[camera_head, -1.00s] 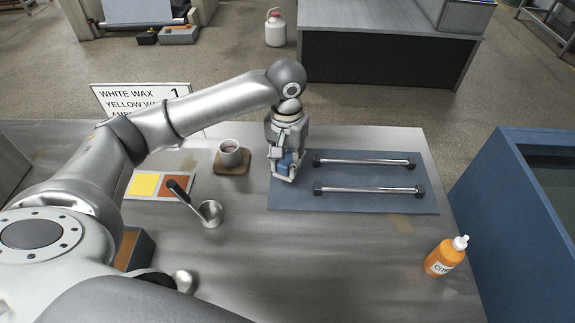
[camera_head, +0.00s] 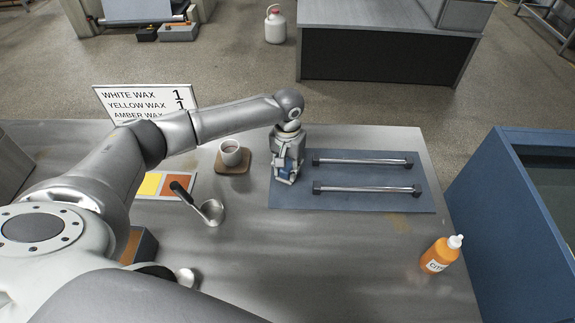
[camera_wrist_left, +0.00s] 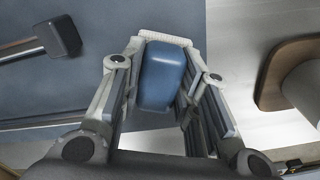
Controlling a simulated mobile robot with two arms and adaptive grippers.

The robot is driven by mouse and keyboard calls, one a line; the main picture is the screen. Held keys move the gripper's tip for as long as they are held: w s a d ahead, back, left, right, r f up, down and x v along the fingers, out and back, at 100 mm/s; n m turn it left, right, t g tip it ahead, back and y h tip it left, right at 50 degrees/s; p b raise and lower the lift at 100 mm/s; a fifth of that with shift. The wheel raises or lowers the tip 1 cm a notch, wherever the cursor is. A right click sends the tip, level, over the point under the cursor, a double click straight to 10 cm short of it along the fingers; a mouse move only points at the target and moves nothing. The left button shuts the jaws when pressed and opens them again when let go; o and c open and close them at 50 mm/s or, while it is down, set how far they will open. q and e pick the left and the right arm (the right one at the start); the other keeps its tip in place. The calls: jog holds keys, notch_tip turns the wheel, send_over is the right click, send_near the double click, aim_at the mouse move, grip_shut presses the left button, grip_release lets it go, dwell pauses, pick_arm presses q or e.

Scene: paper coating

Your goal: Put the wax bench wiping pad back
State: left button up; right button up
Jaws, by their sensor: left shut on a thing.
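My left gripper (camera_head: 286,176) is shut on a blue pad (camera_head: 283,163) at the left end of the blue-grey mat (camera_head: 365,202). In the left wrist view the pad (camera_wrist_left: 163,76) sits between the two fingers, with a pale textured strip along its far edge. I cannot tell whether the pad touches the mat. Two metal bars (camera_head: 366,189) with dark end blocks lie on the mat, right of the gripper. My right gripper is not in view.
A cup (camera_head: 230,153) stands on a brown coaster (camera_head: 233,170) left of the gripper. A metal ladle (camera_head: 211,211), colour swatches (camera_head: 152,184) and a wax sign (camera_head: 147,104) are farther left. An orange bottle (camera_head: 437,256) stands front right. The front middle bench is clear.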

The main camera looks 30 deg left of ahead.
aim_at(288, 166)
pick_arm(q)
jog(key=shift+f, duration=0.1)
jog(key=o, duration=0.9)
notch_tip(288, 166, up, 11)
jog(key=shift+f+b, duration=0.1)
jog(key=shift+b, duration=0.9)
jog(key=shift+r, duration=0.75)
